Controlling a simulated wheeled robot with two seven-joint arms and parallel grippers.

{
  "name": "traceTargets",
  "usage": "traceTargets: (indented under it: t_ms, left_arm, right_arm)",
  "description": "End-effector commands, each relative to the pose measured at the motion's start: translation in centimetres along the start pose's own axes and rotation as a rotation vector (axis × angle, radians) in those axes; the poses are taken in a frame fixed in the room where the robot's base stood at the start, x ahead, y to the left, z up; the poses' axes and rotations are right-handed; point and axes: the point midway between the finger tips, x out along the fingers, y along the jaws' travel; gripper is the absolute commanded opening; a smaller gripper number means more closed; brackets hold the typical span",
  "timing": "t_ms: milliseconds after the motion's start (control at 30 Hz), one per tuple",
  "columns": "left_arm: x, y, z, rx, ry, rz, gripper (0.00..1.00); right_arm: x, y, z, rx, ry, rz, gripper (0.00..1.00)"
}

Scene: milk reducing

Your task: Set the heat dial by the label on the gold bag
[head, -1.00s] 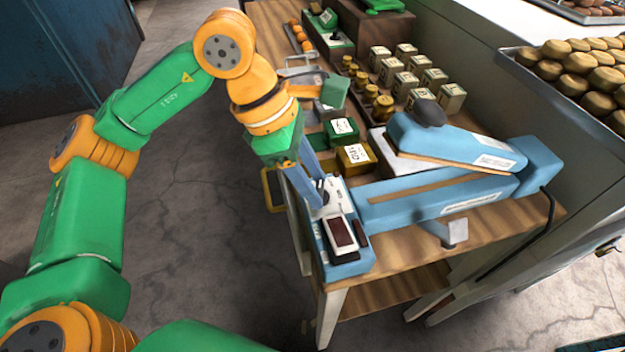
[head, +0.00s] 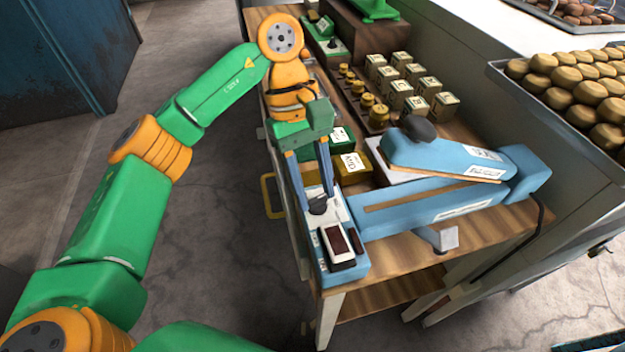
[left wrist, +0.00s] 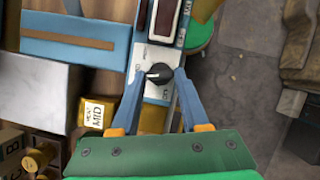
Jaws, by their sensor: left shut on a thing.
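The blue heat sealer (head: 420,205) stands along the table, with a pale control panel (head: 323,220) at its near left end. The black heat dial (head: 318,205) is on this panel; it also shows in the left wrist view (left wrist: 158,73), with a light mark towards the left. My left gripper (head: 316,198) reaches down onto the panel and is shut on the dial, a finger on either side. The gold bag (head: 353,176) lies beside the sealer; in the left wrist view the label (left wrist: 95,113) on it reads "HEAT MID". My right gripper is out of view.
A green bag (head: 341,139) lies behind the gold one. Several small labelled boxes (head: 397,93) and gold weights (head: 379,115) stand further back. A red-brown window (head: 340,243) is near the dial. A tray of round gold pieces (head: 497,75) stands right.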

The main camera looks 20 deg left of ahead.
Motion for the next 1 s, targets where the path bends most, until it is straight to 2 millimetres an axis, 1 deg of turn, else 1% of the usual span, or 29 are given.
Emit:
traceTargets:
  t_ms: [33, 100, 400, 667, 1000]
  left_arm:
    - [-0.2, 0.1, 0.1, 0.030, 0.000, -0.013, 0.00]
    - [-0.2, 0.1, 0.1, 0.075, 0.000, -0.032, 0.00]
    - [-0.1, 0.2, 0.1, 0.210, 0.000, -0.086, 0.00]
    - [0.0, 0.3, 0.1, 0.254, 0.001, -0.104, 0.00]
    - [0.0, 0.3, 0.0, 0.258, 0.002, -0.106, 0.00]
  right_arm:
    - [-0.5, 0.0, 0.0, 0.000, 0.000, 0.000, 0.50]
    - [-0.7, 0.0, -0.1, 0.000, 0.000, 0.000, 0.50]
    - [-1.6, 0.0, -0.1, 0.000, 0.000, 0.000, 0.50]
    - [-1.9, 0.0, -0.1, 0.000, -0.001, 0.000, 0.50]
    - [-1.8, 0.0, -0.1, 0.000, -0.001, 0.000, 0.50]
